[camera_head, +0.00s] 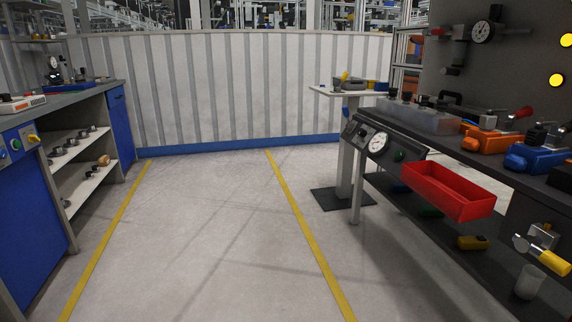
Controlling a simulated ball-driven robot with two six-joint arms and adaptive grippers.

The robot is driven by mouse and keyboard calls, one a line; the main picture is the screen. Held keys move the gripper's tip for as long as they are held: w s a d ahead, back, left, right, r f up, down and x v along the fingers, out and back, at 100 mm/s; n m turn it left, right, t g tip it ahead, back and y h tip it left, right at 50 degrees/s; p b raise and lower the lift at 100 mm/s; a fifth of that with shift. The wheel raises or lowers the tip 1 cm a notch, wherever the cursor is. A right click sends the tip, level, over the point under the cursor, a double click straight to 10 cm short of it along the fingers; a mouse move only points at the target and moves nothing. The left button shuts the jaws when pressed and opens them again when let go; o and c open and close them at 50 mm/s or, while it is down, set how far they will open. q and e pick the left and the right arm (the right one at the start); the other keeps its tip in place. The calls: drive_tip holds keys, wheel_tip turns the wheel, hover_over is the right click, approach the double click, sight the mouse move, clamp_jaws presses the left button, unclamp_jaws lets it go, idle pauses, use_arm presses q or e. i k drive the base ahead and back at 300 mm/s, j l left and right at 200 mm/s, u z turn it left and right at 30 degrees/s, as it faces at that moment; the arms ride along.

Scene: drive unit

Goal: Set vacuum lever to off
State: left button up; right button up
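No label reading vacuum is legible, so I cannot tell for certain which lever is the vacuum lever. A valve with a yellow-handled lever (554,263) is at the lower right, below the right bench top; its handle slants down to the right. A red-handled valve (437,32) sits on the dark upright panel beside a round gauge (482,31). Another red-handled lever (521,112) rises from the right bench top. Neither of my grippers is in view.
The right bench (455,148) carries a red bin (450,188), orange and blue fixtures, and a gauge panel. A pedestal table (345,92) stands at its far end. A left bench (60,97) has blue panels. The floor between yellow lines is clear up to a partition.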

sight(345, 110)
drive_tip(key=i+z, duration=0.2)
drive_tip(key=i, duration=0.25)
drive_tip(key=i+j+z, duration=0.25)
drive_tip(key=i, duration=0.2)
drive_tip(key=i+j+z, duration=0.2)
drive_tip(key=i, duration=0.25)
drive_tip(key=z, duration=0.3)
drive_tip(key=i+j+z, duration=0.25)
drive_tip(key=i+z, duration=0.15)
drive_tip(key=i+j+z, duration=0.4)
